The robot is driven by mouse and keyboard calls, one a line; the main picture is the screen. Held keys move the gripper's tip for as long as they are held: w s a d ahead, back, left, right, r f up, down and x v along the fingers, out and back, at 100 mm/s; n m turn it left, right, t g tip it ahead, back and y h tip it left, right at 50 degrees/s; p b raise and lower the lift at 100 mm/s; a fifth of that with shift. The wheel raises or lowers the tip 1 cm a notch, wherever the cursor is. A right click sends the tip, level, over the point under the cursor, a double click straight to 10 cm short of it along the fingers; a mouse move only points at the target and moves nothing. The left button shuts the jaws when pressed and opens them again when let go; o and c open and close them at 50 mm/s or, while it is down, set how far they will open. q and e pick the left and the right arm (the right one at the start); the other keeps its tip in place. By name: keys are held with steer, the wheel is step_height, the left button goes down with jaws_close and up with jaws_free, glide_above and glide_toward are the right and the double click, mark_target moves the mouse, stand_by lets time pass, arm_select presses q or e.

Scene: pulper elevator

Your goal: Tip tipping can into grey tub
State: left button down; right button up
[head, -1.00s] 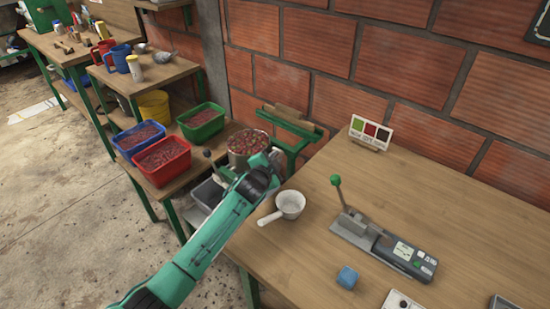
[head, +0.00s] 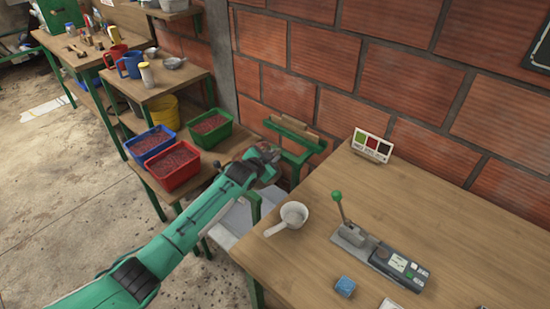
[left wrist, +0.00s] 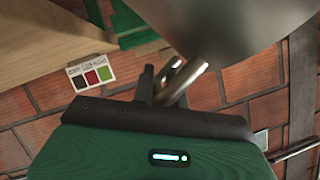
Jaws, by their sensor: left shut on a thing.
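My left gripper (head: 266,156) is shut, beside the left edge of the work table. In the left wrist view its jaws (left wrist: 168,90) close on a shiny metal bar, which looks like the handle of the tipping can (left wrist: 225,25). The can's smooth grey metal side fills the top of that view. In the head view the can is mostly hidden by my gripper, so its tilt and contents cannot be told. A pale grey surface (head: 236,222), which looks like the grey tub, shows low below my forearm, partly covered by it. My right gripper is out of view.
A green stand (head: 295,138) is at the wall behind my gripper. Blue, red (head: 172,166) and green tubs of red cherries stand on the left bench.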

arm_select(q)
steer(key=shift+w+a+r, duration=0.25)
steer(key=shift+r, duration=0.05)
steer(key=c, duration=1.5)
jaws_free()
steer(key=shift+f, duration=0.1)
steer(key=shift+o, duration=0.2)
steer(key=shift+s, duration=0.1)
steer(key=b+v, duration=0.1)
steer(key=v, duration=1.2)
steer(key=shift+s+a, duration=0.15)
steer(key=shift+s, duration=0.05)
